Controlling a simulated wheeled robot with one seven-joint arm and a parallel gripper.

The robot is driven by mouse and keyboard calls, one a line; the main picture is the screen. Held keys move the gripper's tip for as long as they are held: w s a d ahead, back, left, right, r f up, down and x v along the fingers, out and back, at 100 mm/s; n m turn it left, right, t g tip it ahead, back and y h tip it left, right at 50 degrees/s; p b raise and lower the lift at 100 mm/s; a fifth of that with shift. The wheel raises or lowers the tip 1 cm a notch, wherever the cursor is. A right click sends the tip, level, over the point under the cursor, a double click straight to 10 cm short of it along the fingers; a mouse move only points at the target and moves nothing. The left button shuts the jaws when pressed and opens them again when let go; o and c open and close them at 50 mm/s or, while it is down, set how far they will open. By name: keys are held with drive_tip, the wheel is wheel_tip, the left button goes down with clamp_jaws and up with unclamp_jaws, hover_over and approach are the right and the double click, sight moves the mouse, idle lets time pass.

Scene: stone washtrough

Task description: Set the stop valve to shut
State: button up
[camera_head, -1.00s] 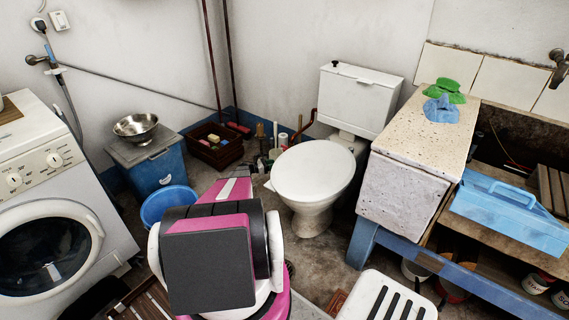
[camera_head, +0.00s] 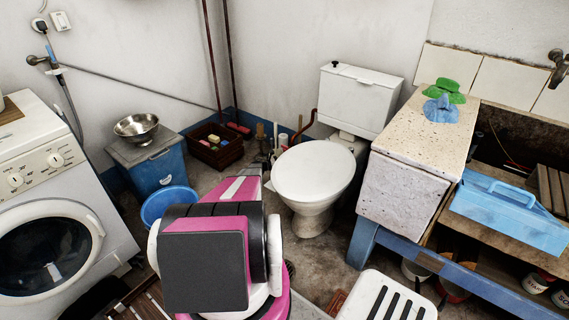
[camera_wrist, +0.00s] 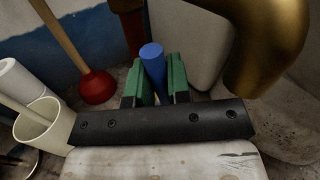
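In the wrist view, a blue rod-like handle (camera_wrist: 152,60), seemingly the stop valve's lever, stands between the two green finger pads of my gripper (camera_wrist: 160,82). The pads are close together and lie against both sides of the handle, with no clear gap. The valve body under the handle is hidden by the fingers and the dark gripper bar, so its setting cannot be read. In the head view, my arm hides the gripper, and I cannot make out the valve in the clutter left of the toilet (camera_head: 313,172).
In the wrist view, a red plunger (camera_wrist: 97,86) and a white pot (camera_wrist: 43,127) stand left of the gripper. A large brass-coloured object (camera_wrist: 268,45) is close at upper right. In the head view, a crate (camera_head: 216,152) and a blue basin (camera_head: 168,203) stand left of the toilet.

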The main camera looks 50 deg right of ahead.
clamp_jaws()
